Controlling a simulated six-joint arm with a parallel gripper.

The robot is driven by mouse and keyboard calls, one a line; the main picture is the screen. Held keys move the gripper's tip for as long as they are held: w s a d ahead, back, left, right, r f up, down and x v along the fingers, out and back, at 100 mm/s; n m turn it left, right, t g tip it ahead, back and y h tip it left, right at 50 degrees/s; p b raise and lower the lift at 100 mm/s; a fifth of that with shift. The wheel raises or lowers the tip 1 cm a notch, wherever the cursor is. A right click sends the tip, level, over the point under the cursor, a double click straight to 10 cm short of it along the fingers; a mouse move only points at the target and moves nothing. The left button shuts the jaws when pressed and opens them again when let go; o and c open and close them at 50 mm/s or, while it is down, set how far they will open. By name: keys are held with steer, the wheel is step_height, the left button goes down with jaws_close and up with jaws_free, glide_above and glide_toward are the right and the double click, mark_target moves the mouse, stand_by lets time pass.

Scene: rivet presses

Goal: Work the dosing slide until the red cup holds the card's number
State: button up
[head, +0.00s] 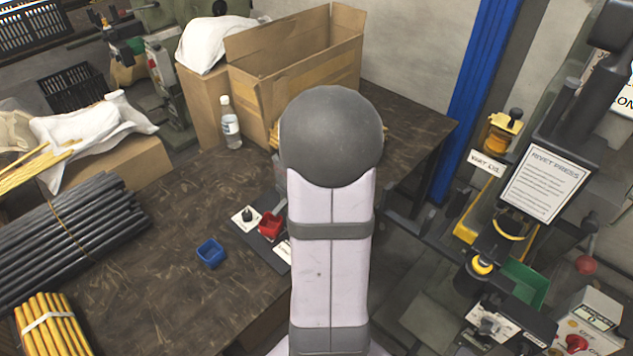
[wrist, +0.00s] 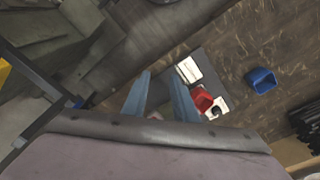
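The red cup (head: 271,224) sits on a dark base plate on the table, partly behind my arm in the head view. It also shows in the wrist view (wrist: 203,100), just right of my right finger. Beside it is a black knob (head: 248,216) on a white plate. A white card (wrist: 188,69) lies on the dark base plate (wrist: 213,68); its number is too small to read. My gripper (wrist: 160,80) is open, with empty space between its two blue-grey fingers. The gripper is hidden by my arm in the head view. The cup's contents cannot be made out.
A blue cup (head: 210,253) stands apart on the brown table (head: 180,220). Bundled dark rods (head: 75,225) and yellow rods (head: 52,325) lie left. Cardboard boxes (head: 300,60) and a bottle (head: 230,124) stand behind. A rivet press with its sign (head: 545,185) is right.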

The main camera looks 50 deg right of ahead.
steer(key=w+d+r+t+h, duration=0.2)
steer(key=w+d+r, duration=0.2)
steer(key=w+d, duration=0.35)
steer(key=shift+p+x, duration=0.55)
steer(key=shift+x, duration=2.95)
steer(key=shift+w+a, duration=0.1)
steer(key=shift+a, duration=0.05)
jaws_close()
